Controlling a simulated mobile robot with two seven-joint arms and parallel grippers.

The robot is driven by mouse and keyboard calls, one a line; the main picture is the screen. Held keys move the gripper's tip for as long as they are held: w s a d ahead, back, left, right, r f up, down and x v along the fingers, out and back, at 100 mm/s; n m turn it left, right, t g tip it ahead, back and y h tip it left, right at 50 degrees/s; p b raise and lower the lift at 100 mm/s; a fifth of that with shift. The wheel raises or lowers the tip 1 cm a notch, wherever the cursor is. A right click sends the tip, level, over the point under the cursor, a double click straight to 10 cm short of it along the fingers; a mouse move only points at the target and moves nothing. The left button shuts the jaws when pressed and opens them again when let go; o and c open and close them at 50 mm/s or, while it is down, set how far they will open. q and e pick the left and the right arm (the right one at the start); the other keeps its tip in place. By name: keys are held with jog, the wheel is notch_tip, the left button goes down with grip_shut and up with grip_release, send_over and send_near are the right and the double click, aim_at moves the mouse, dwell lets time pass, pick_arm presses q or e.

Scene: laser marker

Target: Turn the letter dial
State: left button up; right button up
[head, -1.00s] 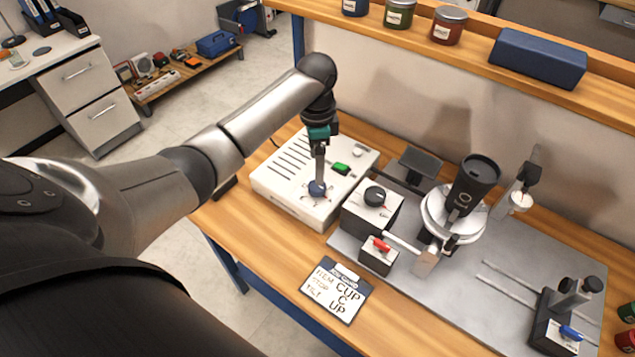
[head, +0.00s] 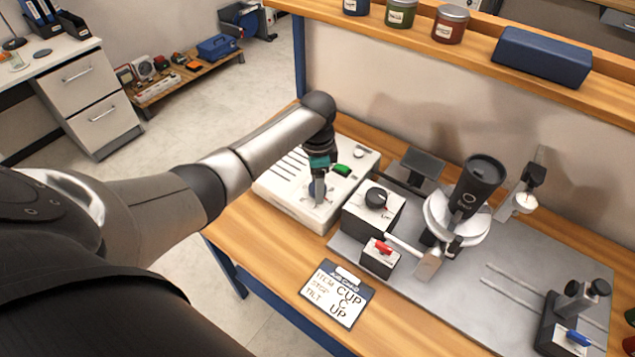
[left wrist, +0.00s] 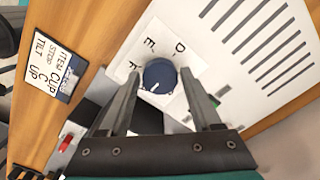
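The letter dial is a round blue knob (left wrist: 159,76) on a white plate on top of the white machine box (head: 290,205). In the left wrist view the letters D, E and, partly covered, F show around it. A light pointer mark shows on the knob. My left gripper (left wrist: 161,74) points down at the dial. Its two fingers are apart, one on each side of the knob, with gaps visible; I cannot tell whether either touches. In the head view the gripper (head: 320,200) partly hides the dial (head: 312,189). My right gripper is out of view.
A green button (head: 341,169) sits behind the dial. A card (head: 337,295) reads ITEM CUP, STOP C, TILT UP.

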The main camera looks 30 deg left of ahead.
pick_arm(q)
grip_shut()
jog(key=n+p, duration=0.1)
jog(key=p, duration=0.1)
jog(key=n+p, duration=0.2)
jog(key=shift+r+n, duration=0.2)
jog(key=shift+n, duration=0.1)
jog(key=n+p, duration=0.2)
jog(key=shift+n, duration=0.3)
jog(key=n+p, duration=0.2)
jog(key=shift+n, duration=0.4)
jog(key=n+p, duration=0.1)
jog(key=n, duration=0.2)
jog(key=shift+f+n, duration=0.1)
jog(key=shift+n, duration=0.2)
jog(key=n+p, duration=0.1)
jog(key=n, duration=0.2)
jog(key=shift+n, duration=0.3)
jog(key=n+p, duration=0.1)
jog(key=n, duration=0.3)
jog(key=shift+w+n, duration=0.1)
jog(key=shift+n, duration=1.8)
